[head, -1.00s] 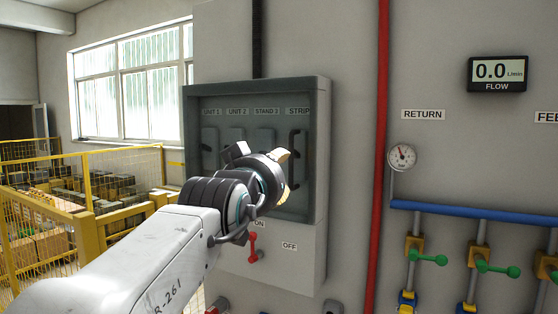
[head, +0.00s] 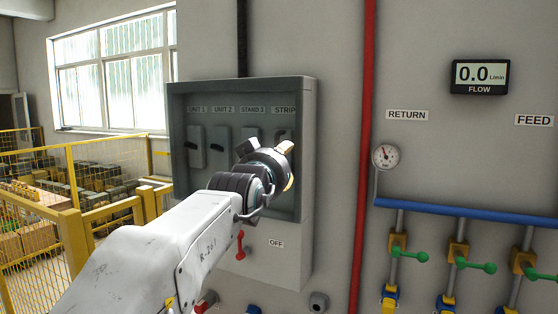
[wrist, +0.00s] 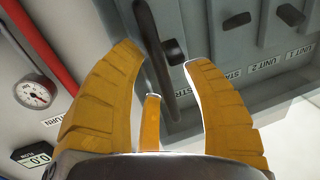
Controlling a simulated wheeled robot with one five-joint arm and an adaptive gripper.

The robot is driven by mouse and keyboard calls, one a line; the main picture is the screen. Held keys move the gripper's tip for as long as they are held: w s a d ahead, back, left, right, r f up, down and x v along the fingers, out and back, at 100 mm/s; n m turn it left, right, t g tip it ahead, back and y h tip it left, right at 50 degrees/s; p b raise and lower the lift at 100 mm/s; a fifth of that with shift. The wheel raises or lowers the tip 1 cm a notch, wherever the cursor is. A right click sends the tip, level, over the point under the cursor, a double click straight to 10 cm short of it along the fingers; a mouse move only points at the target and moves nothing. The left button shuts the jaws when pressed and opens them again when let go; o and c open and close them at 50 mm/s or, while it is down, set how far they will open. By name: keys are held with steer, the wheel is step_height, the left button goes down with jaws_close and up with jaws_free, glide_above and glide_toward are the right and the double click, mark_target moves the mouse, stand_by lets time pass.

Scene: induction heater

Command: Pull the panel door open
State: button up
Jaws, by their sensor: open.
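The panel door (head: 178,140) is the grey-framed, see-through front of the wall cabinet and looks closed. Its dark bar handle (wrist: 150,40) shows in the wrist view, running through the gap between my fingers. In the head view my gripper hides most of the handle. My gripper (head: 288,165) is open, with yellow fingers, in front of the door's right side. In the wrist view my gripper (wrist: 162,55) has fingers on both sides of the handle and a third finger below. I cannot tell whether any finger touches it.
A red lever (head: 240,245) and an OFF label (head: 276,243) sit below the door. A red pipe (head: 363,150) runs down the wall on the right, beside a gauge (head: 385,156) and a blue pipe (head: 470,213). A yellow fence (head: 100,160) stands left.

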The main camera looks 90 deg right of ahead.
steer(key=shift+c, duration=0.3)
jaws_close()
stand_by(0.3)
